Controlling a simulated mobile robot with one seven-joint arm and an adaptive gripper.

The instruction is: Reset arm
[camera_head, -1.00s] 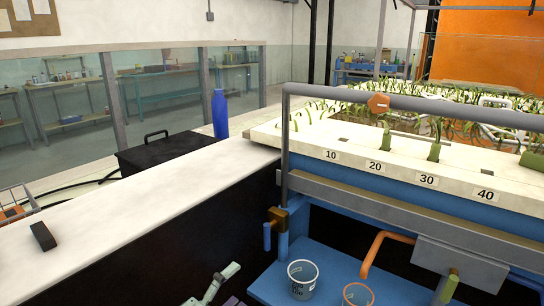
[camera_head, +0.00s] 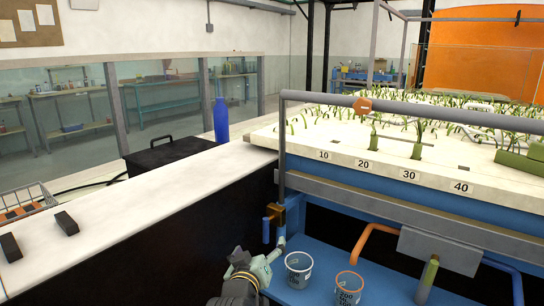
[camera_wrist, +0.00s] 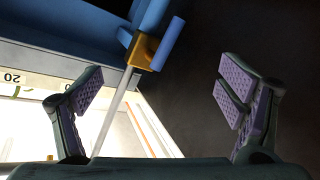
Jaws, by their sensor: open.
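My gripper (camera_head: 266,262) shows low in the head view, beside the dark side of the white-topped counter and left of the cups. In the wrist view my gripper (camera_wrist: 162,88) has its two purple-padded fingers spread wide with nothing between them. A brass valve with a blue handle (camera_head: 274,217) is just above my gripper in the head view. The same valve (camera_wrist: 143,50) shows beyond the fingers in the wrist view, apart from them.
A grey-rimmed cup (camera_head: 298,268) and an orange-rimmed cup (camera_head: 348,287) stand on the blue shelf (camera_head: 388,262). The numbered plant bed (camera_head: 300,140) is above. The white counter (camera_head: 130,212) carries a blue bottle (camera_head: 220,118) and dark blocks (camera_head: 66,223).

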